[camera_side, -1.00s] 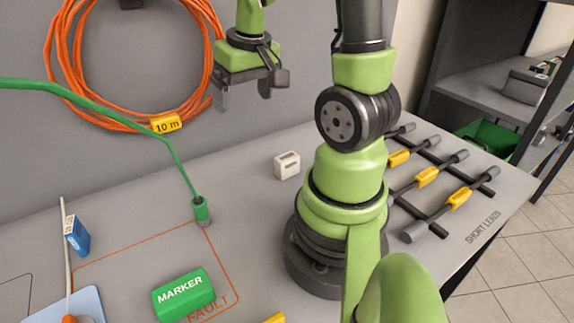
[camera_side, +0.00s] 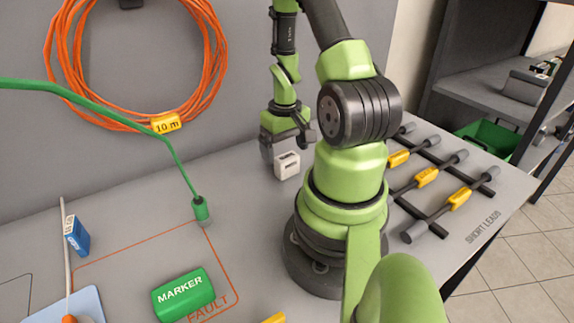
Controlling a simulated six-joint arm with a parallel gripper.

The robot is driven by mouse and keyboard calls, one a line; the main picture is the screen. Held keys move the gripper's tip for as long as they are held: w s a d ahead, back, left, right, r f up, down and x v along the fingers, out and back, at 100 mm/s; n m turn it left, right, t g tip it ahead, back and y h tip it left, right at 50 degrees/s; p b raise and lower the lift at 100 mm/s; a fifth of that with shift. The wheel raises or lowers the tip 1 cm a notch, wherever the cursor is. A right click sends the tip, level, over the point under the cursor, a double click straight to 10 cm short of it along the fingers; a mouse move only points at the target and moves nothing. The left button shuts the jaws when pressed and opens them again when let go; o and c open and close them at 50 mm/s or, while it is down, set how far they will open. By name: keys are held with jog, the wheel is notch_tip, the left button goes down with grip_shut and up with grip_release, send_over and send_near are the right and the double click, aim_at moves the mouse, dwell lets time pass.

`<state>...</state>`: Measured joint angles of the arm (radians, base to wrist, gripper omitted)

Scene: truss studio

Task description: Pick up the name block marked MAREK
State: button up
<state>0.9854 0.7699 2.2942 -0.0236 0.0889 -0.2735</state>
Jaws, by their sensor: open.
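I can read the name MAREK on no block in this view. A green block (camera_side: 183,294) at the front reads MARKER and lies in the outlined area lettered FAULT. A small white block (camera_side: 287,166) with dark slots stands on the table left of my arm's base; I see no name on it. My gripper (camera_side: 286,148) points down at the white block, with its jaws open. One finger shows to the left of the block and one to the upper right. I cannot tell whether they touch it.
A green lead ends in a plug (camera_side: 201,210) on the table. A blue tag (camera_side: 77,236) hangs on a pale cable at the left. An orange coil (camera_side: 53,60) hangs on the wall. Several short leads (camera_side: 427,177) lie on a rack at right. The table between plug and white block is clear.

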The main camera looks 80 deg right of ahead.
aim_at(287, 156)
jog(key=shift+s+f, duration=0.15)
jog(key=shift+f, duration=2.15)
jog(key=c, duration=1)
